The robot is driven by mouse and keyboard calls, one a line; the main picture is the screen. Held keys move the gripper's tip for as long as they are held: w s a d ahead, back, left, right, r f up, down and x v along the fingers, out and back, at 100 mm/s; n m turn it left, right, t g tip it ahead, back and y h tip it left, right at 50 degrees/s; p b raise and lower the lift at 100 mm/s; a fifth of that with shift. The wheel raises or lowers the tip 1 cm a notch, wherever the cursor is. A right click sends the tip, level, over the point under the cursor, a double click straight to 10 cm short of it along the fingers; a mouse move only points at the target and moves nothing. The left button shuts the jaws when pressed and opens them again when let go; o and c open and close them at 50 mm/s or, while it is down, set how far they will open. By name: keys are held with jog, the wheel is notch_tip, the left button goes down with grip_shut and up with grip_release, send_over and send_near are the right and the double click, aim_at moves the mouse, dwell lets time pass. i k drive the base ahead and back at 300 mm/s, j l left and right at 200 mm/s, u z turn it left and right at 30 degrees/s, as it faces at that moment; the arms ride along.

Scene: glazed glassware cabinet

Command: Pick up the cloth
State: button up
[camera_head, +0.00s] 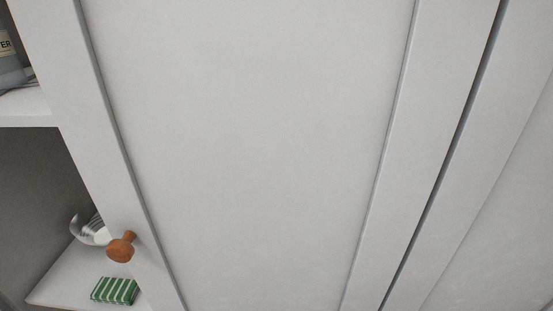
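A small folded cloth (114,290), green with pale stripes, lies on the white lower shelf at the bottom left of the head view. It is near the edge of the cabinet door, which may cover part of its right side. My gripper is not in view.
A shiny curved object (88,232) sits behind the knob on the lower shelf (70,281). A labelled bottle (10,62) stands on the upper shelf (26,106).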

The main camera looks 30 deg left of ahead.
aim_at(119, 291)
jog(key=u, duration=2.35)
jog(key=z, duration=2.35)
jog(key=u, duration=2.3)
jog(key=i+j+z, duration=0.15)
jog(key=j, duration=0.2)
jog(key=k, duration=0.05)
